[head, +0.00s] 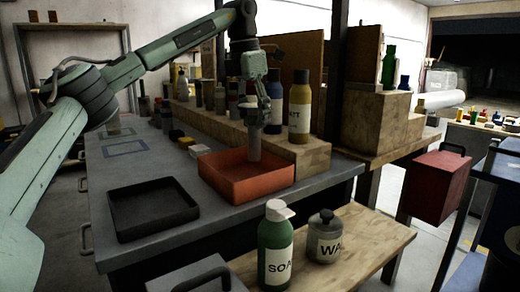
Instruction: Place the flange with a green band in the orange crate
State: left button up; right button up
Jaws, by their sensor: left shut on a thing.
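The orange crate (224,188) sits on the grey workbench, right of the black tray. My left gripper (258,122) points down above the crate and is shut on a pale grey cylindrical piece (254,146). The piece hangs upright with its lower end at or just inside the crate's opening. I cannot tell whether it touches the crate floor. No green band can be made out on it at this size, so I cannot confirm that it is the flange. My right gripper is not in view.
An empty black tray (150,208) lies on the workbench (225,222). Bottles, including a yellow one (299,108) and a dark blue one (274,104), stand on a wooden riser (312,155) behind the crate. A green soap bottle (276,245) and grey jar (324,240) stand in front.

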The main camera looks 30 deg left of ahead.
pick_arm(q)
jog(key=shift+s+d+f, duration=0.1)
jog(key=shift+d+f, duration=0.2)
jog(key=shift+f, duration=0.5)
jog(key=shift+w+d+f, duration=0.1)
jog(key=shift+d+f, duration=0.2)
jog(key=shift+f, duration=0.55)
jog(key=shift+s+d+f, duration=0.1)
jog(key=shift+d+f, duration=0.2)
jog(key=shift+f, duration=0.5)
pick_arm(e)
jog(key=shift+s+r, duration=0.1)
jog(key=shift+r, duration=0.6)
pick_arm(q)
jog(key=shift+f, duration=0.1)
jog(key=o, duration=1.3)
jog(key=shift+f, duration=0.15)
jog(key=o, duration=0.6)
jog(key=shift+c, duration=0.2)
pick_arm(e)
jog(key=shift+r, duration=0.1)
